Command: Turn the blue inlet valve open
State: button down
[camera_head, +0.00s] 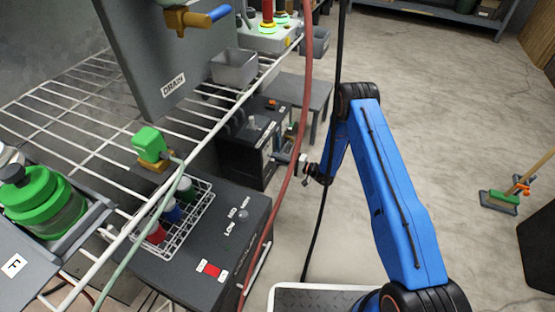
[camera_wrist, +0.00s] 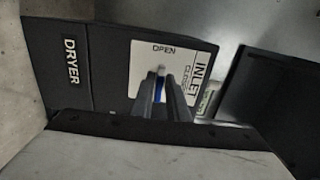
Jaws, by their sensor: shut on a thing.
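The blue inlet valve handle (camera_wrist: 158,90) shows in the wrist view as a thin strip of blue between my fingers. It sits in front of a white plate (camera_wrist: 143,62) marked OPEN, CLOSED and INLET. The visible part lies below the word OPEN; the rest is hidden by the fingers. My gripper (camera_wrist: 164,92) is shut on the handle. In the head view my gripper (camera_head: 302,161) is at the right side of the dark dryer unit (camera_head: 243,160); the handle cannot be made out there.
A red hose (camera_head: 307,90) and a black cable hang close by my gripper. A wire shelf (camera_head: 95,122) and a grey box with a bottle basket (camera_head: 205,205) are at left. Open floor lies right.

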jog(key=shift+f, duration=0.1)
jog(key=c, duration=1.8)
grip_release()
jog(key=shift+c, duration=0.2)
jog(key=shift+d, duration=0.1)
jog(key=v, duration=1.7)
jog(key=shift+d, duration=0.15)
jog(key=shift+s, duration=0.1)
